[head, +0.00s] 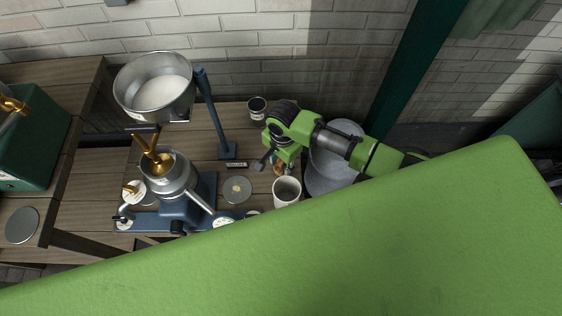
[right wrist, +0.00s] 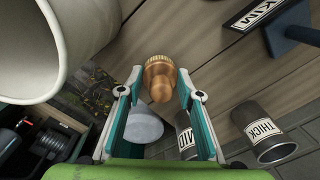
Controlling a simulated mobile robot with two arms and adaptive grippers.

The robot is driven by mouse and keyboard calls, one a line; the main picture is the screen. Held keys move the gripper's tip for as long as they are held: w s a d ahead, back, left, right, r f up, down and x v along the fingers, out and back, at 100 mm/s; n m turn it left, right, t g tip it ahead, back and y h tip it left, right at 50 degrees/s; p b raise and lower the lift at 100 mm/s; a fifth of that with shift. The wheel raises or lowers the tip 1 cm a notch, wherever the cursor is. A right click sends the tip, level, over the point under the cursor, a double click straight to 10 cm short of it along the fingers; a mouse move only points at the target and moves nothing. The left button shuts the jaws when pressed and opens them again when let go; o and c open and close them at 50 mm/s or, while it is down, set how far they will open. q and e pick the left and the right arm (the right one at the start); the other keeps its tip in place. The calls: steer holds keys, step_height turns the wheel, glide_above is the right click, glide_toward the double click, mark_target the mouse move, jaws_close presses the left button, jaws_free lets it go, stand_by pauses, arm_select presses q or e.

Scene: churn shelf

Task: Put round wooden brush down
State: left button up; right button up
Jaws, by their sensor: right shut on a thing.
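The round wooden brush (right wrist: 160,80) shows in the right wrist view as a turned, tan-brown wooden piece with a ribbed band and a rounded knob end. My right gripper (right wrist: 160,88) is shut on it, with a finger on each side. In the head view my right gripper (head: 277,166) hangs over the right part of the wooden table (head: 205,150), just behind the pale mug. Only a small brown bit of the brush shows there. I cannot tell whether the brush touches the table. My left gripper is not in view.
A pale mug (head: 287,191) stands close in front of the gripper, and a grey metal can (head: 335,160) is close on its right. A labelled dark cup (head: 257,108) stands behind. A blue separator with a metal bowl (head: 155,88) fills the left. A round disc (head: 237,189) lies on the table.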

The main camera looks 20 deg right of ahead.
mark_target(282, 163)
steer(key=o, duration=1.1)
steer(key=shift+c, duration=0.2)
step_height(282, 163, up, 12)
steer(key=shift+s+r+p, duration=0.15)
steer(key=shift+s+p, duration=0.05)
steer(key=shift+p, duration=0.25)
steer(key=shift+s+d, duration=0.1)
